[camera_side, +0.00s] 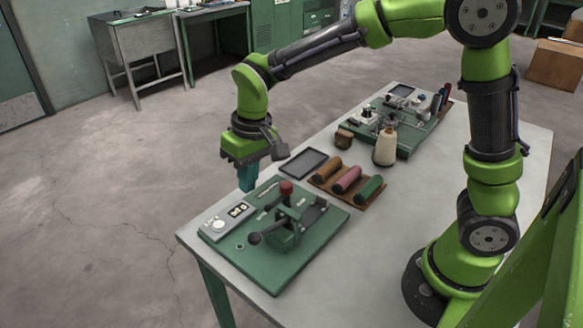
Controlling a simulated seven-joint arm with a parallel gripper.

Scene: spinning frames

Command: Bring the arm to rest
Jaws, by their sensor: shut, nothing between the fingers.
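My gripper (247,183) hangs from the green arm at the left long side of the table, pointing down, with its teal fingers shut and nothing held. It is above the far left corner of the near green board (283,272), apart from the red-topped part (286,188) to its right. Whether the fingertips clear the board or the table edge in height is hard to tell from this angle.
The near board carries a black-knobbed lever (255,238) and a display panel (228,221). A black tray (304,163), a brown rack with three coloured rolls (347,180), a cream cone (385,147) and a far green board (405,143) share the white table (420,190).

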